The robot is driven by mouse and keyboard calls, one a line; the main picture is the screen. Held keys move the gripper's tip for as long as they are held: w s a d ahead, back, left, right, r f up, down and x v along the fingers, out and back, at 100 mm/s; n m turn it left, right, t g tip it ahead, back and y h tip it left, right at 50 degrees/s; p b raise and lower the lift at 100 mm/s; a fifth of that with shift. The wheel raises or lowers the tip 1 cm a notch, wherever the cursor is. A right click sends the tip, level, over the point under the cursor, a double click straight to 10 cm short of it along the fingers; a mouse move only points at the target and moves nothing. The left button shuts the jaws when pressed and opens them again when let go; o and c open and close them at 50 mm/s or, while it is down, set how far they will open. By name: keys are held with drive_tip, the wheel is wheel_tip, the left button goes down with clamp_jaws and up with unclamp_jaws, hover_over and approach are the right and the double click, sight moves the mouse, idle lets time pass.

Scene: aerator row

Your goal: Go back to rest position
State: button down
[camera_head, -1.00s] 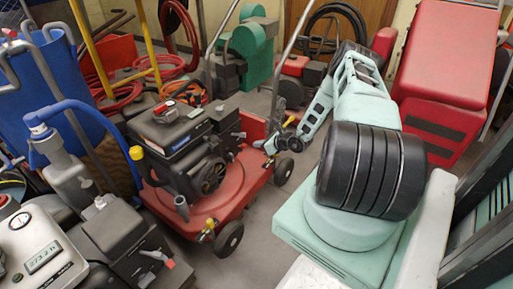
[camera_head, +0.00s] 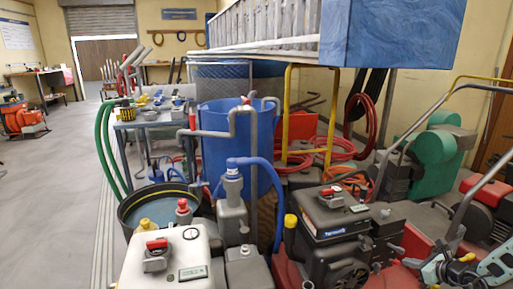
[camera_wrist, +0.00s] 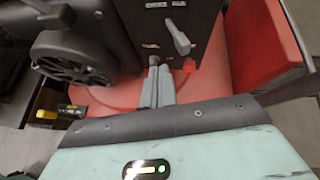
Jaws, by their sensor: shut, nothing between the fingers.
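My gripper (camera_head: 428,268) is at the lower right of the head view, beside the black engine (camera_head: 335,235) on a red wheeled base. Whether the fingertips touch the machine, I cannot tell. Most of my arm is outside the head view.
A white unit with a display (camera_head: 165,262), a blue barrel (camera_head: 238,150) and a dark tub (camera_head: 158,210) stand at the left and middle. A blue-sided overhead shelf (camera_head: 385,35) hangs above. Red hoses (camera_head: 335,150) lie behind. Open floor (camera_head: 50,190) is at the far left.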

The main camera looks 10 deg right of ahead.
drive_tip(key=s+a+r+n+g+y, duration=0.15)
drive_tip(key=a+r+n+g, duration=0.25)
drive_tip(key=a+r+n, duration=0.4)
drive_tip(key=s+a+r+n+g+y, duration=0.15)
drive_tip(key=a+r+n+g, duration=0.25)
drive_tip(key=a+r+n, duration=0.5)
drive_tip(key=s+a+r+n+h, duration=0.6)
drive_tip(key=s+a+r+n, duration=0.7)
drive_tip(key=r+n, duration=0.15)
drive_tip(key=s+a+r+n+g, duration=0.15)
drive_tip(key=s+a+n, duration=0.25)
drive_tip(key=s+a, duration=0.4)
drive_tip(key=s+a+n+g, duration=0.2)
drive_tip(key=s+a+n, duration=0.35)
drive_tip(key=a, duration=0.55)
wheel_tip(320, 180, up, 25)
drive_tip(key=m+p, duration=0.1)
drive_tip(key=p, duration=2.4)
drive_tip(key=shift+d+y, duration=0.3)
drive_tip(key=shift+d, duration=0.15)
